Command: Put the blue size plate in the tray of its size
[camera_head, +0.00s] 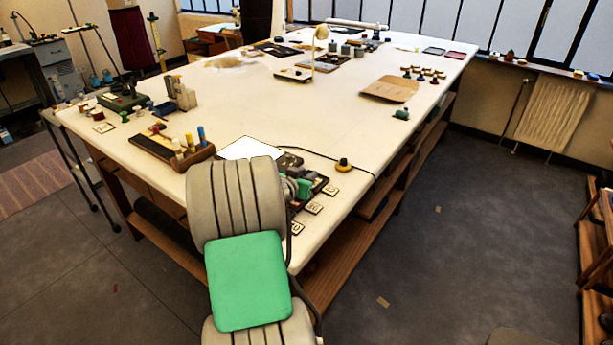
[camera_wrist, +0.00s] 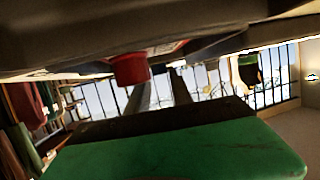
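I cannot make out a blue size plate for certain in either view. Small beige square plates with dark marks (camera_head: 313,208) lie in a row along the table's near right edge. A dark tray (camera_head: 321,184) with green and grey things in it is partly hidden behind my arm. My gripper (camera_wrist: 160,88) shows in the wrist view as two dark fingers set apart, with window light between them and nothing held. In the head view I cannot pick it out; my grey and green arm covers that part. A red thing (camera_wrist: 130,69) is near the left finger.
The large white table (camera_head: 300,115) has a clear middle. A wooden rack with coloured bottles (camera_head: 173,146) stands at the near left. A brown board (camera_head: 390,89) lies farther right. Floor to the right is open.

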